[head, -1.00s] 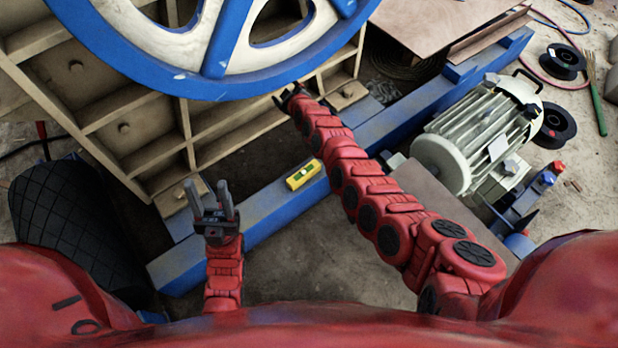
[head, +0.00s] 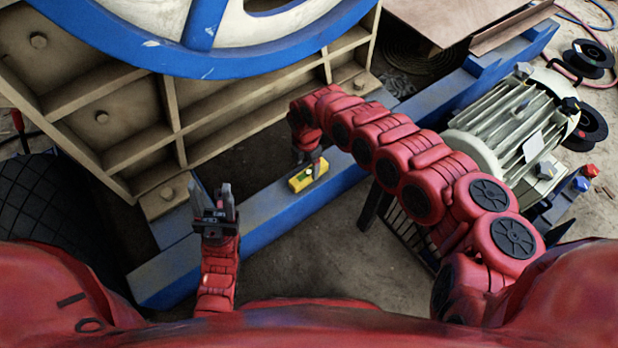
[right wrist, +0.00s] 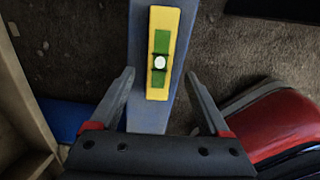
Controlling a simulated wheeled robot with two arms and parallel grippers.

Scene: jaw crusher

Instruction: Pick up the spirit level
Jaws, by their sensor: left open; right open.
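The spirit level (head: 303,181) is a small yellow block with a green face and a pale vial. It lies on the blue beam of the crusher frame. In the right wrist view the spirit level (right wrist: 163,55) lies lengthwise ahead of the fingers, its near end close to the gap between them. My right gripper (right wrist: 158,97) is open and empty; in the head view it hangs over the level, mostly hidden by its own arm. My left gripper (head: 223,198) is open and empty, pointing up, to the left of the level and apart from it.
The blue beam (head: 265,215) runs diagonally across the floor. The ribbed crusher body (head: 215,110) and blue-rimmed wheel (head: 170,58) stand behind it. A pale electric motor (head: 515,120) is at the right. Bare floor (head: 300,255) lies in front of the beam.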

